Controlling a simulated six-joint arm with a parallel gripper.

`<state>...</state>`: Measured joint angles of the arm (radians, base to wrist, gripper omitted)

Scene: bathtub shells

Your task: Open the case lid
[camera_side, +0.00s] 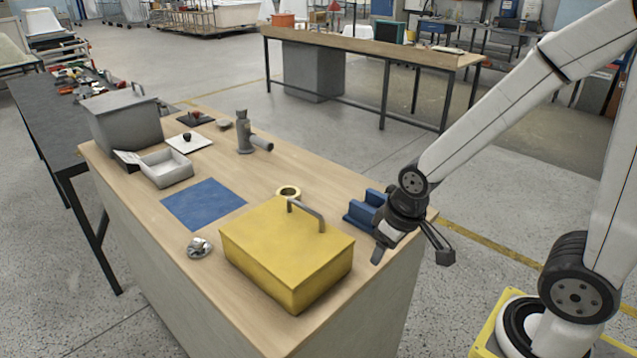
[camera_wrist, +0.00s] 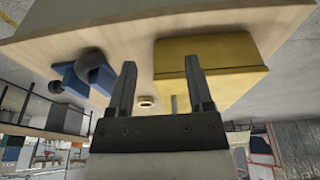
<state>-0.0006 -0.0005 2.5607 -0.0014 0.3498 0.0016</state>
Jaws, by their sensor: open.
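A yellow case (camera_side: 285,262) stands at the near edge of the wooden table, its flat top closed. A grey bar handle (camera_side: 308,214) rises from the top near its back edge. In the wrist view the case (camera_wrist: 225,62) shows at the upper right, partly behind a finger, and part of the handle (camera_wrist: 174,103) shows between the fingers. My gripper (camera_side: 412,255) is open and empty, off the right side of the case and near the table's right edge, apart from it. Its two fingers also show in the wrist view (camera_wrist: 160,68).
A blue block fixture (camera_side: 364,212) stands close beside my gripper. A brass ring (camera_side: 289,192) lies behind the case. A small metal part (camera_side: 199,247) and a blue mat (camera_side: 204,203) lie left. A grey lidded box (camera_side: 124,124), tray (camera_side: 167,168) and grey pipe fitting (camera_side: 243,135) stand farther back.

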